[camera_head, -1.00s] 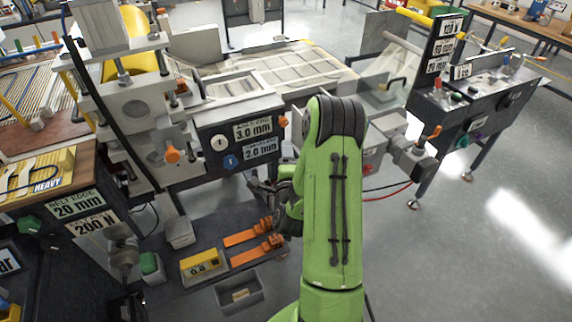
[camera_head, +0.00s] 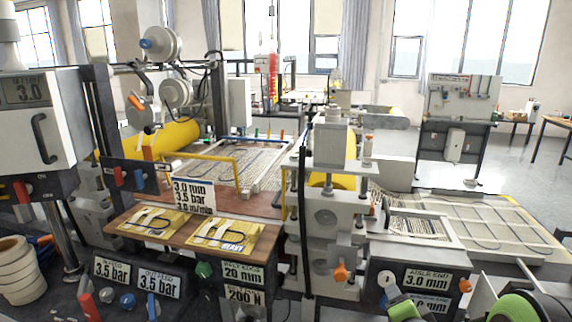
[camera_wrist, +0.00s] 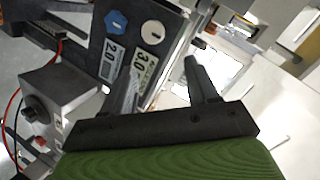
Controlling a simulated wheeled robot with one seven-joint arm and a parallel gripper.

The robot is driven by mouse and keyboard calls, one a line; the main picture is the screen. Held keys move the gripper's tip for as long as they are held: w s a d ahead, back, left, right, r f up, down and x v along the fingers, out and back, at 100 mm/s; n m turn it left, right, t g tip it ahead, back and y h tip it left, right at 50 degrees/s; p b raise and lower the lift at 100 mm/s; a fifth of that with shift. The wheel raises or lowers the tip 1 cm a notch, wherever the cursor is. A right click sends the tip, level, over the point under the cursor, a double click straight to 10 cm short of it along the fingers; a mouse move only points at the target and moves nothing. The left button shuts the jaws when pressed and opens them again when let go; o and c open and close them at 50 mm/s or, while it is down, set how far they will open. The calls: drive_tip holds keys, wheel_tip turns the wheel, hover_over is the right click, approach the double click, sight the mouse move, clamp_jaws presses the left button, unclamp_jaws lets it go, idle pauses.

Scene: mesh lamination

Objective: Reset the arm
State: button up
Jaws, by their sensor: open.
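My gripper (camera_wrist: 160,82) shows in the wrist view with its two dark fingers apart and nothing between them.
The laminating machine's roller stand (camera_head: 325,215) and its panel (camera_head: 412,285) stand close by at right. A wooden shelf (camera_head: 150,228) with yellow cards is at centre left. A tool board (camera_head: 462,97) stands at the back right. Open floor (camera_head: 535,165) lies beyond.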

drive_tip(key=s+a+r+n+g+y, duration=0.2)
drive_tip(key=s+a+r+n+g, duration=0.3)
drive_tip(key=s+a+n, duration=0.4)
drive_tip(key=s+a+r+n+g, duration=0.1)
drive_tip(key=s+n, duration=0.1)
drive_tip(key=s, duration=0.6)
drive_tip(key=s+a+r+n+g+y, duration=0.1)
drive_tip(key=s+n, duration=0.2)
drive_tip(key=s, duration=0.5)
drive_tip(key=shift+a+g, duration=0.3)
drive_tip(key=shift+a, duration=0.1)
drive_tip(key=shift+s, duration=0.1)
